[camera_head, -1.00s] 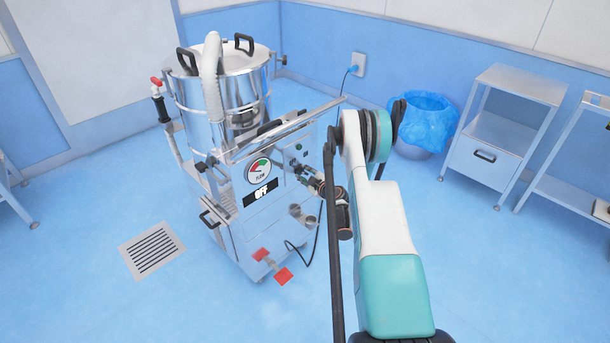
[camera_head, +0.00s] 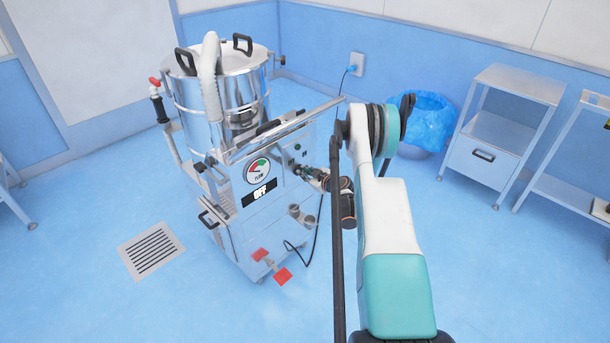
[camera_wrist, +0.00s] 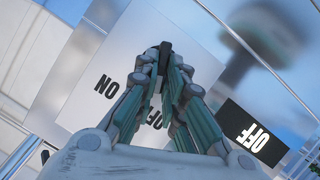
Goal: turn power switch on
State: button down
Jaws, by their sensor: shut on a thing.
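The power switch is a small black lever (camera_wrist: 165,50) on a pale panel in the wrist view. My gripper (camera_wrist: 163,68) is shut on it, with the fingers on either side. Beside the fingers the panel (camera_wrist: 82,100) carries the printed word ON, and OFF is partly hidden behind them. A black display (camera_wrist: 253,136) reads OFF; it also shows on the machine front in the head view (camera_head: 259,191). In the head view my gripper (camera_head: 297,167) is at the panel right of the round gauge (camera_head: 257,170), and the switch is hidden there.
The machine carries a steel drum (camera_head: 225,105) with a pale hose (camera_head: 211,80). A red pedal (camera_head: 282,275) and a black cable lie low in front. A blue-lined bin (camera_head: 428,108) and a steel cabinet (camera_head: 487,150) stand to the right. The floor in front is clear.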

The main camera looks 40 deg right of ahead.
jog(key=m+y, duration=0.2)
jog(key=m, duration=0.1)
jog(key=d+m+y, duration=0.1)
jog(key=m+y, duration=0.1)
jog(key=m, duration=0.1)
jog(key=m+y, duration=0.2)
jog(key=m, duration=0.1)
jog(key=shift+w+d+f+y, duration=0.1)
jog(key=shift+d+f+y, duration=0.05)
jog(key=shift+d+y, duration=0.2)
dwell(0.7)
jog(key=c, duration=1.7)
grip_release()
jog(key=v, duration=1.2)
